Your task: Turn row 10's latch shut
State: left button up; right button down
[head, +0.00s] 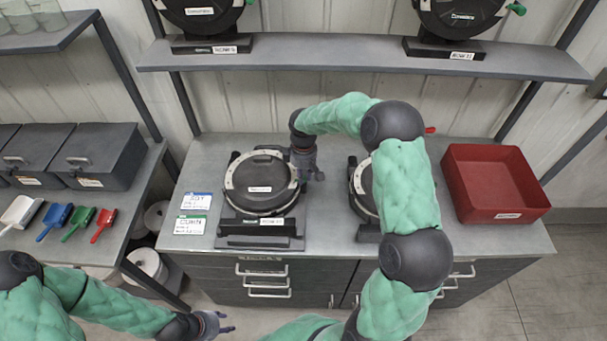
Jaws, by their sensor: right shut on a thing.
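A round black seed meter (260,182) with a pale ring lies on a dark stand at the left of the bench. The label (271,222) on its stand is too small to read surely as row 10. My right gripper (308,171) is shut at this meter's right edge, where the latch sits; its fingers hide the latch, so I cannot see its angle. A second meter (359,190) stands to the right, mostly hidden behind my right arm. My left gripper (222,324) is open and empty in front of the bench, low in the view.
Blue and green label cards (191,213) lie left of the meter. A red bin (494,181) stands at the bench's right. Two more meters sit on the shelf (350,62) above. Dark boxes and coloured scoops (56,214) are on the left table.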

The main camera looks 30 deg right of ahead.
dwell(0.4)
jog(key=c, duration=1.1)
grip_release()
notch_tip(320, 180, up, 12)
